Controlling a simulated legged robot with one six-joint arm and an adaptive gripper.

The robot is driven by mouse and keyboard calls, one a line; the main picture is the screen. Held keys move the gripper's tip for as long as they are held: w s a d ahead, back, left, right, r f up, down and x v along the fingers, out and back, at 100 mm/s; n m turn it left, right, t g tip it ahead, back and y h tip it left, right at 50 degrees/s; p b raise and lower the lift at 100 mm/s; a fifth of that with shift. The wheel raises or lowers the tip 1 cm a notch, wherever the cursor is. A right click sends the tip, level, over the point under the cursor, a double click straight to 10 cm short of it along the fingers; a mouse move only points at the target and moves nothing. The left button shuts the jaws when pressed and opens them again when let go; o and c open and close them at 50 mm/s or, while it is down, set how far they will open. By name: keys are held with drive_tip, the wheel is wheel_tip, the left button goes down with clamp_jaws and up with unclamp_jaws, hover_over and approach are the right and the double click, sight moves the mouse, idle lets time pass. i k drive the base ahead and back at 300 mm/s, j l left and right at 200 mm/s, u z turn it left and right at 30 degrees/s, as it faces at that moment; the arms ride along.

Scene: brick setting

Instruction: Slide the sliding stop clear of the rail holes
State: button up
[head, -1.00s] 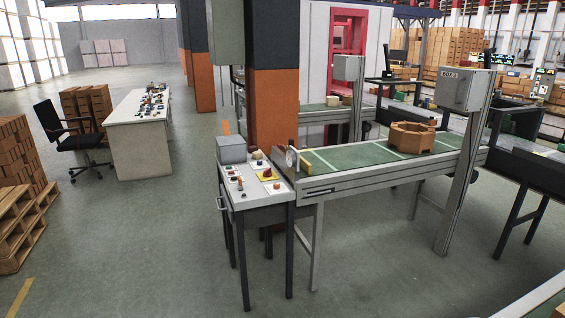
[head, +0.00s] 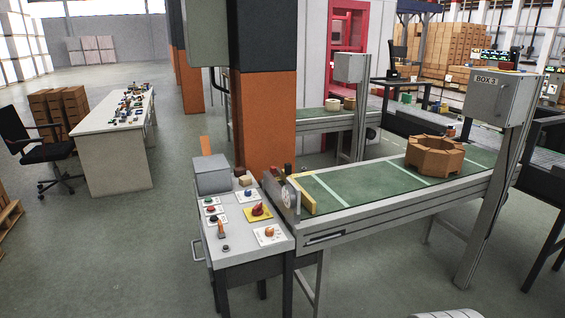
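A conveyor with a green belt (head: 350,184) and a grey side rail (head: 400,210) runs from the centre to the right. A yellow bar (head: 304,198) stands across the belt's left end; it may be the sliding stop, but I cannot tell for sure. A dark slot (head: 325,238) shows in the side rail near its left end. No rail holes can be made out at this distance. A brown ring-shaped block (head: 434,156) sits on the belt towards the right.
A control table (head: 240,247) with knobs, buttons and a grey box (head: 212,174) stands against the conveyor's left end. An orange and dark pillar (head: 266,125) rises behind. A post carries a "BOX 3" cabinet (head: 494,98). Open floor (head: 110,260) lies at left.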

sight(308, 201)
drive_tip(key=i, duration=1.45)
drive_tip(key=i+u, duration=0.15)
drive_tip(key=i, duration=0.3)
drive_tip(key=i+l+u, duration=0.15)
drive_tip(key=i, duration=0.25)
